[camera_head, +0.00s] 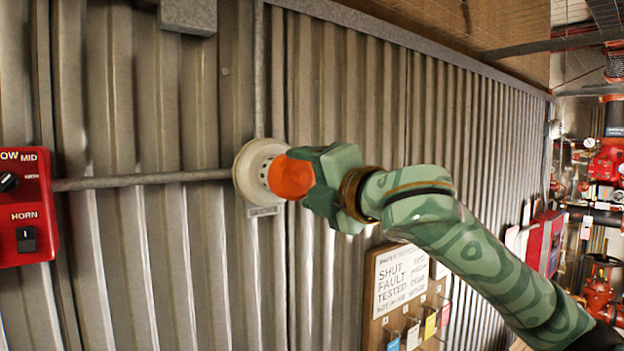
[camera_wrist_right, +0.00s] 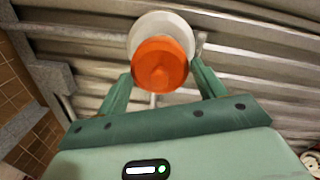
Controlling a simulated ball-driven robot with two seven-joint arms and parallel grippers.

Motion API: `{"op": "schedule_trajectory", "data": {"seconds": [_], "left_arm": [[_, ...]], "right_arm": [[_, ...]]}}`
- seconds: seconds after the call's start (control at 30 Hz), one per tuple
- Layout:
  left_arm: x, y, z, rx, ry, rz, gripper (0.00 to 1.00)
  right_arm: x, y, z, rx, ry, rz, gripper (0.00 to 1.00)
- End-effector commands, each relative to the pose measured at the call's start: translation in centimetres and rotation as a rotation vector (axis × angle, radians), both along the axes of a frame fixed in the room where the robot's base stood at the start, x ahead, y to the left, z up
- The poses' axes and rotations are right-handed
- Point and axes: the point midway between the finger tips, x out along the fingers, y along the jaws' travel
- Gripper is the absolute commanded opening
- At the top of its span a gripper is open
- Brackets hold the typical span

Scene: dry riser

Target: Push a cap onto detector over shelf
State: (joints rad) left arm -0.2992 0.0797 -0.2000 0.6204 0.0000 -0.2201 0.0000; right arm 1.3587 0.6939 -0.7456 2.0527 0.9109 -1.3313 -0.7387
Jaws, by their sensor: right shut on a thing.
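A round white detector (camera_head: 247,172) is fixed on the corrugated metal wall, with conduit running to it. An orange cap (camera_head: 290,177) is at the detector's face, covering part of it in the head view. My right gripper (camera_head: 305,178) is shut on the cap. In the right wrist view the cap (camera_wrist_right: 160,64) sits between the two green fingers, with the white detector (camera_wrist_right: 160,22) right behind it. I cannot tell whether the cap is seated or only held close to the detector. No shelf is clearly visible. My left gripper is not in view.
A red control box (camera_head: 24,207) with a knob and switch is on the wall at left. A tag board (camera_head: 405,295) hangs below my right arm. Red pipework and valves (camera_head: 605,165) stand at far right.

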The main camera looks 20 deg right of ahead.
Motion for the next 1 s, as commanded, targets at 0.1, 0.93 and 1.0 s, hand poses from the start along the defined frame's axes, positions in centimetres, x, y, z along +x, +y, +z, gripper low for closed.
{"op": "schedule_trajectory", "data": {"seconds": [0.1,0.93,1.0], "left_arm": [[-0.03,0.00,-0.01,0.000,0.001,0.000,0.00],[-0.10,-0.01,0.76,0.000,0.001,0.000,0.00],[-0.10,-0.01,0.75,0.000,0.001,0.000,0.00]], "right_arm": [[0.00,0.01,-0.03,0.000,0.000,0.000,0.44],[-0.04,0.04,0.02,0.006,0.004,0.001,0.44],[-0.04,0.04,0.01,0.006,0.004,0.001,0.44]]}}
